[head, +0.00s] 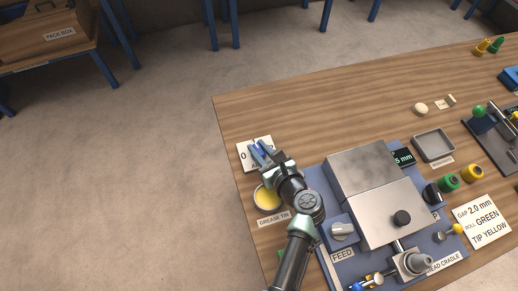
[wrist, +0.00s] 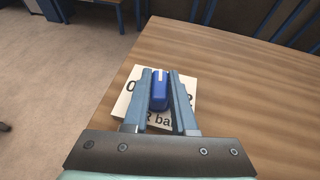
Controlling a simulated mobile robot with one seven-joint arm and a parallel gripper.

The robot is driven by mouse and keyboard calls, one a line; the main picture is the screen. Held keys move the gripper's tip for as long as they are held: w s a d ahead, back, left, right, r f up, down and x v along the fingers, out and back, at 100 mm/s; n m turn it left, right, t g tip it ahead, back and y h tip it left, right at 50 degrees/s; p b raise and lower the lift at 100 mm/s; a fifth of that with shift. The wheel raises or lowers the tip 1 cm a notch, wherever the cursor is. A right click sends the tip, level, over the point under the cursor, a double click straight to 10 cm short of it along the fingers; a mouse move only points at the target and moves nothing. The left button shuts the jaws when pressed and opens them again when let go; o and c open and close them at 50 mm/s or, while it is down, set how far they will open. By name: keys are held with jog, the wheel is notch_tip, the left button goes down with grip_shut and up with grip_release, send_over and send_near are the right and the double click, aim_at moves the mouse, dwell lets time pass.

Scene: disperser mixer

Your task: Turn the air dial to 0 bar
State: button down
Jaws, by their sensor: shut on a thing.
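The air dial shows in the wrist view as a blue knob (wrist: 160,90) with a white mark at its far end. It stands on a white plate (wrist: 124,104) whose lettering is partly covered; a "0" at the left and "bar" below can be read. My gripper (wrist: 159,82) has its two fingers on either side of the knob and is shut on it. In the head view my gripper (head: 260,150) is over the white plate (head: 245,160) near the table's left edge, and the knob is mostly hidden by the fingers.
A yellow grease tin (head: 265,197) stands close to my wrist. The mixer (head: 362,170) with its metal cover is to the right, with a FEED knob (head: 341,231) on its blue base. A metal tray (head: 433,146) lies farther right. The table behind the plate is clear.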

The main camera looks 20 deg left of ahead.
jog(key=n+g+y+b, duration=0.2)
jog(key=n+g, duration=0.1)
jog(key=shift+w+d+f+n+y+b, duration=0.1)
jog(key=shift+w+d+n+y+b, duration=0.1)
jog(key=shift+n+y+b, duration=0.1)
jog(key=n+g+b, duration=0.2)
jog(key=n+g+y+b, duration=0.1)
jog(key=g+b, duration=0.1)
jog(key=shift+f+n, duration=0.2)
jog(key=shift+n, duration=0.2)
jog(key=n+g+b, duration=0.2)
jog(key=g+b, duration=0.2)
jog(key=b, duration=0.1)
jog(key=shift+a+n, duration=0.1)
jog(key=shift+n, duration=0.3)
jog(key=b, duration=0.1)
jog(key=n+g+b, duration=0.1)
jog(key=b, duration=0.1)
jog(key=shift+s+r+n+g, duration=0.1)
jog(key=shift+r+n+g, duration=0.1)
jog(key=shift+n+g, duration=0.1)
jog(key=shift+r, duration=0.1)
jog(key=c, duration=0.7)
grip_release()
